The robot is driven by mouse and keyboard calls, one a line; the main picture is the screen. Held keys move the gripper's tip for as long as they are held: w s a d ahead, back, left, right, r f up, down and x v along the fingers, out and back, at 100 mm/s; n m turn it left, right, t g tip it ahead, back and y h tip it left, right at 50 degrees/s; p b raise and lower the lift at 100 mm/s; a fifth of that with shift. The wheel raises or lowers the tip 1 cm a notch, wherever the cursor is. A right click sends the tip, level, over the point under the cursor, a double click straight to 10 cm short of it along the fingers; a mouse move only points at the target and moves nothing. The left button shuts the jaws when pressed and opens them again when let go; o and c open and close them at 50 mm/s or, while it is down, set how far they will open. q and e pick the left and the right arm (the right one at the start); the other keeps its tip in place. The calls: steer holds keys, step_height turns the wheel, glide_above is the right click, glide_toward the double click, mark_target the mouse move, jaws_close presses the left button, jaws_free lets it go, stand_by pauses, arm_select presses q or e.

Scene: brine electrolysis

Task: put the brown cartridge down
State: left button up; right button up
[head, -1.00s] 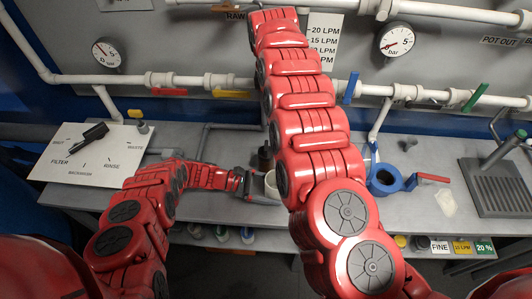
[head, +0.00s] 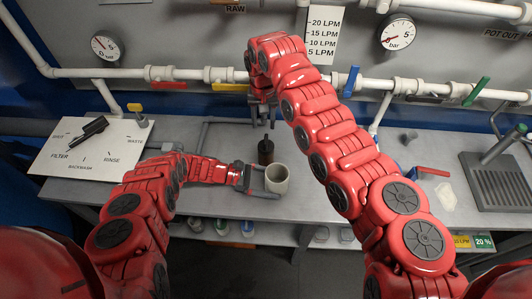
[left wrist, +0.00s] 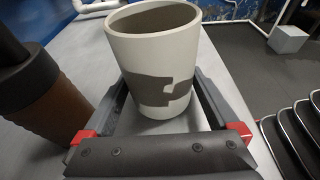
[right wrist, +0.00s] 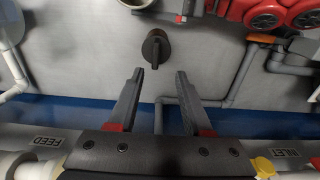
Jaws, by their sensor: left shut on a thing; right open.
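The brown cartridge (head: 265,156), with a dark top, stands upright on the grey bench. It also shows at the left edge of the left wrist view (left wrist: 58,108) and from above in the right wrist view (right wrist: 155,47). My right gripper (head: 264,112) is open and empty behind and above it. In the right wrist view the cartridge lies just beyond the spread fingertips (right wrist: 160,74), apart from them. My left gripper (left wrist: 165,110) is shut on a pale cup (left wrist: 155,60) with a grey mark, beside the cartridge. The cup (head: 277,178) is upright.
A white dial board (head: 90,150) with a black handle lies at the left of the bench. Pipes (head: 210,74) with coloured levers run along the back. A drain tray (head: 497,180) is at the right. Bare bench (head: 215,208) lies in front of the left arm.

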mark_target(266, 139)
step_height(266, 139, down, 3)
steer(key=shift+r, duration=0.1)
steer(key=f, duration=0.5)
steer(key=shift+s+d+f, duration=0.15)
steer(key=shift+s+d, duration=0.1)
steer(key=shift+d, duration=0.15)
jaws_close()
stand_by(0.9)
